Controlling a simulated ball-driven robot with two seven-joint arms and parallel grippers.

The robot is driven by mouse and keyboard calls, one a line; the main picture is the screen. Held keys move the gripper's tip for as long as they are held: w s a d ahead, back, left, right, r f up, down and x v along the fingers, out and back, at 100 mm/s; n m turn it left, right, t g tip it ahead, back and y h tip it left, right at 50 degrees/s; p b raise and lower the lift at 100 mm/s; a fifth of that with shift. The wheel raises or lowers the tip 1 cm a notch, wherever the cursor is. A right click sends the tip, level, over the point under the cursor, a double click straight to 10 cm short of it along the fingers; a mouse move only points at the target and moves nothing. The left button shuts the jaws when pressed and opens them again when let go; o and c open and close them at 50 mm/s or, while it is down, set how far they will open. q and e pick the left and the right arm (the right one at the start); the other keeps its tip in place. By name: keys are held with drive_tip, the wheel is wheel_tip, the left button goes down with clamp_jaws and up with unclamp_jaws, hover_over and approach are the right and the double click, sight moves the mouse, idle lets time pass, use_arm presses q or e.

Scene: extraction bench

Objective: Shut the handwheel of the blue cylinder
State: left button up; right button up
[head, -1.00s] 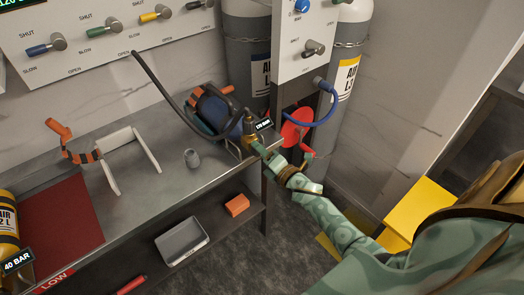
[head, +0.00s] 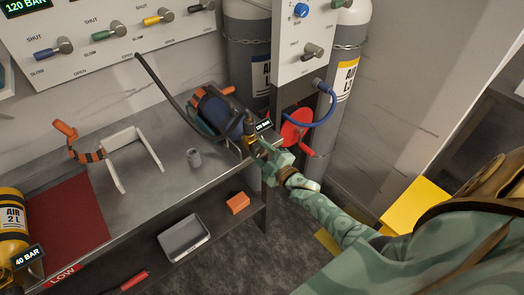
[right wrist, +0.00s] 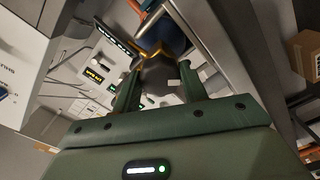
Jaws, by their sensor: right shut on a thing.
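The blue cylinder (head: 214,110) lies on the bench near its right end, with orange bands around it and a black hose running to it. Its brass valve (head: 249,130) points toward the front right, beside a tag reading 120 BAR. My right gripper (head: 266,152) reaches in from the lower right at the valve end. In the right wrist view the dark handwheel (right wrist: 157,76), with a pale mark, sits between the fingers, and the gripper is shut on it. The head view mostly hides the handwheel behind the gripper. My left gripper is not in view.
A wall panel (head: 105,60) with coloured levers stands behind the bench (head: 160,140). A red wheel (head: 297,130) and blue hose (head: 322,112) are close behind my right gripper.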

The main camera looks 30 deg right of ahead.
drive_tip(key=m+p, duration=0.1)
drive_tip(key=m, duration=0.2)
drive_tip(key=shift+m, duration=0.4)
drive_tip(key=m, duration=0.3)
drive_tip(key=shift+m+p, duration=0.3)
drive_tip(key=m, duration=0.3)
drive_tip(key=shift+f+m+p, duration=0.1)
drive_tip(key=shift+m+p, duration=0.2)
drive_tip(key=shift+m, duration=0.1)
drive_tip(key=m, duration=0.3)
drive_tip(key=shift+s, duration=0.1)
drive_tip(key=m, duration=0.6)
drive_tip(key=shift+a+m, duration=0.1)
drive_tip(key=shift+m, duration=0.3)
drive_tip(key=m, duration=0.6)
drive_tip(key=shift+m, duration=0.4)
drive_tip(key=o, duration=1)
